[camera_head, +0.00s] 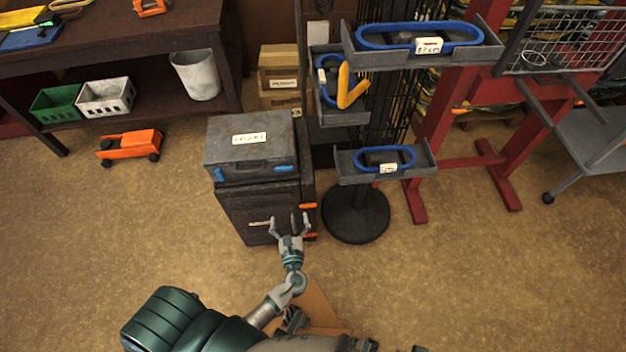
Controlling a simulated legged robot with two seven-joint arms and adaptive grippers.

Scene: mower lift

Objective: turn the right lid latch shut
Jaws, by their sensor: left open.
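A grey lidded case (247,148) with a white label stands on a dark cabinet. Two small blue latches show on its front: the left lid latch (219,174) and the right lid latch (283,169). The right latch looks wider than tall; I cannot tell how far it is turned. My left gripper (289,222) is open and empty, its fingers spread in front of the cabinet. It is below the right latch and apart from it. My right gripper is not clearly in view.
The dark cabinet (245,207) has orange handles (308,206) on its right side. A stand with grey trays (385,165) holding blue loops is close to its right. An orange toy-like truck (130,147) is on the floor at left.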

